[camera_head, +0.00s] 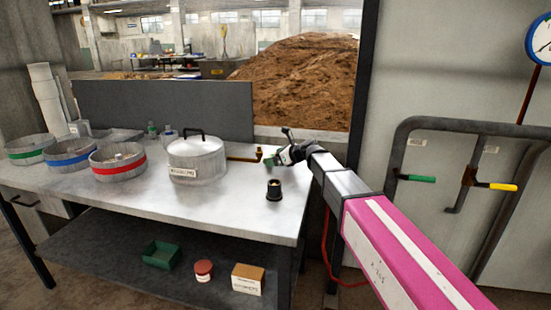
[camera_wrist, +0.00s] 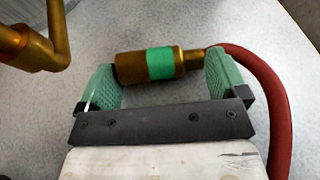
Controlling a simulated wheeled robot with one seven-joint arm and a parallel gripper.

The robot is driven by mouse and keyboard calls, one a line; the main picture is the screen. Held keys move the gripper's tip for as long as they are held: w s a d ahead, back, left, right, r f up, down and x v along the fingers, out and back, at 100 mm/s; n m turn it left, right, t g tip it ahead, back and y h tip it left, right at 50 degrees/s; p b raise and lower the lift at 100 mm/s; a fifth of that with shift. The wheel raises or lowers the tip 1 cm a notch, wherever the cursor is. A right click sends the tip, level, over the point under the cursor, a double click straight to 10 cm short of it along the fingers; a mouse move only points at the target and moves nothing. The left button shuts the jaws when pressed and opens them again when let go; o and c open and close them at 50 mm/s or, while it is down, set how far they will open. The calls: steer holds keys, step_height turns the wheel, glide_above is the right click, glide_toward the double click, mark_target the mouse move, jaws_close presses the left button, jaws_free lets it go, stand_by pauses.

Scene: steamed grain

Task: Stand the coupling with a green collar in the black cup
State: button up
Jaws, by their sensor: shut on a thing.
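The coupling (camera_wrist: 128,67), brass-brown with a bright green collar (camera_wrist: 160,63), lies sideways across the wrist view. My gripper (camera_wrist: 163,84) is shut on it, with a green ribbed pad at each end. In the head view my gripper (camera_head: 271,160) is low over the table's right back part; the coupling cannot be made out there. The black cup (camera_head: 274,190) stands upright on the table near its right front edge, nearer the camera than my gripper. The cup does not show in the wrist view.
A brass pipe piece (camera_wrist: 42,45) lies left of the gripper. A red hose (camera_wrist: 270,95) curves past the right finger; whether it joins the coupling is unclear. A lidded pot (camera_head: 197,160) stands left of the cup. Bare table (camera_head: 225,205) lies in front of the pot.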

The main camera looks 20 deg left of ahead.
steer(key=shift+f, duration=0.15)
steer(key=o, duration=0.8)
steer(key=shift+f, duration=0.1)
